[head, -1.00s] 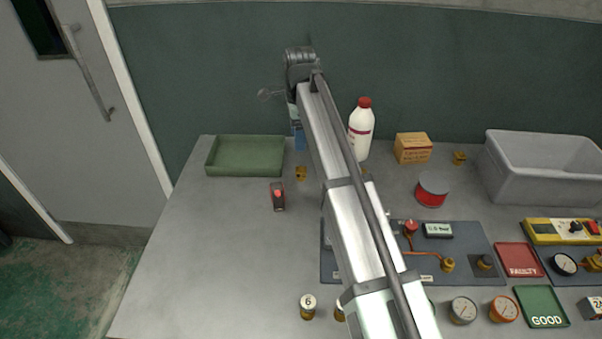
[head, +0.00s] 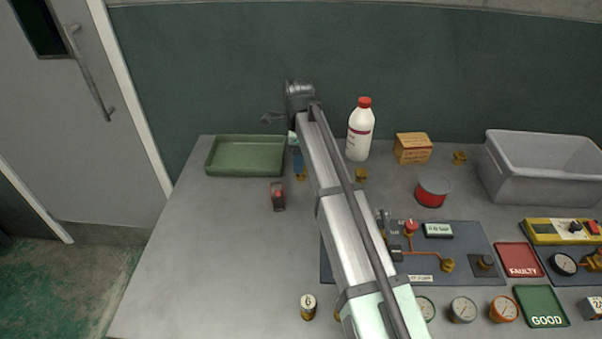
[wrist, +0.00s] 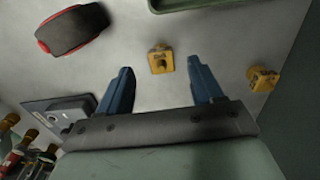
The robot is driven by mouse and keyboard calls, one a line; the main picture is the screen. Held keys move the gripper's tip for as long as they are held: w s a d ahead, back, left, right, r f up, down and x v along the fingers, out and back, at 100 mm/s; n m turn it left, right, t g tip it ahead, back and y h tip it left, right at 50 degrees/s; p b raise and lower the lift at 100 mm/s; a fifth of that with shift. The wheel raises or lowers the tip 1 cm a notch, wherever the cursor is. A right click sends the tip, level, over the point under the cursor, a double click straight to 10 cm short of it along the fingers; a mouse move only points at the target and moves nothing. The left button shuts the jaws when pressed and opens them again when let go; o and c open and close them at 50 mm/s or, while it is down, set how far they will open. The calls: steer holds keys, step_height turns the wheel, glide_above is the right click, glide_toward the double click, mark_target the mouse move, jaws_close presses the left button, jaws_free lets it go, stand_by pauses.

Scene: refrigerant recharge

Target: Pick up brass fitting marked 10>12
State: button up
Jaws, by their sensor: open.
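In the wrist view a small yellow-brass fitting (wrist: 160,61) stands on the bench just beyond and between the open blue fingertips of my gripper (wrist: 161,70). A second brass fitting (wrist: 263,79) is farther right, outside the fingers. Both bear dark markings too small to read, so I cannot tell which is 10>12. In the head view my gripper (head: 298,162) is low behind the near fitting (head: 300,177), which it partly covers. Other brass pieces (head: 361,175) (head: 459,157) stand farther right. My gripper is empty.
A green tray (head: 209,171) lies to the left. A red-and-black object (head: 278,196) lies nearer. A white bottle (head: 360,133), a cardboard box (head: 412,148) and a grey bin (head: 540,185) stand at the back right.

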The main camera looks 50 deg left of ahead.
steer(key=shift+w+d+f, duration=0.1)
steer(key=shift+w+f, duration=0.05)
steer(key=shift+f, duration=1.15)
steer(key=shift+w+d+f, duration=0.1)
steer(key=shift+f, duration=1.2)
steer(key=c, duration=1.1)
